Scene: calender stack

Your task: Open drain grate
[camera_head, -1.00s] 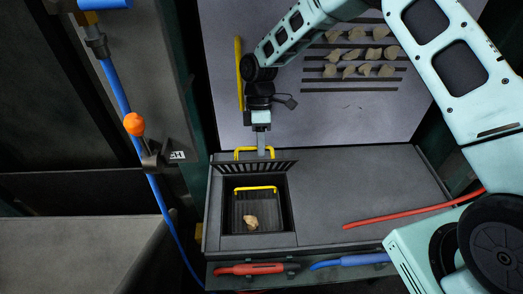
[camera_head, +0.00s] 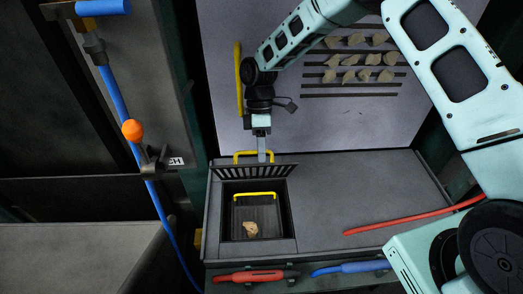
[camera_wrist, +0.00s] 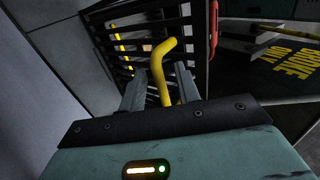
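The drain grate (camera_head: 252,171) is a dark slatted panel tilted up steeply at the back edge of a square opening in the grey deck. Its yellow handle (camera_head: 240,155) is at its top edge. My gripper (camera_head: 262,157) comes down from above at this handle. The slats of the grate (camera_wrist: 112,45) show behind. The exact finger contact is partly hidden by the handle.
The open pit holds a basket with a yellow handle (camera_head: 255,195) and a tan lump (camera_head: 250,229). A red hose (camera_head: 410,217) lies on the deck at right. A blue hose (camera_head: 118,100) hangs at left. Several tan pieces (camera_head: 352,58) lie on the slotted panel behind.

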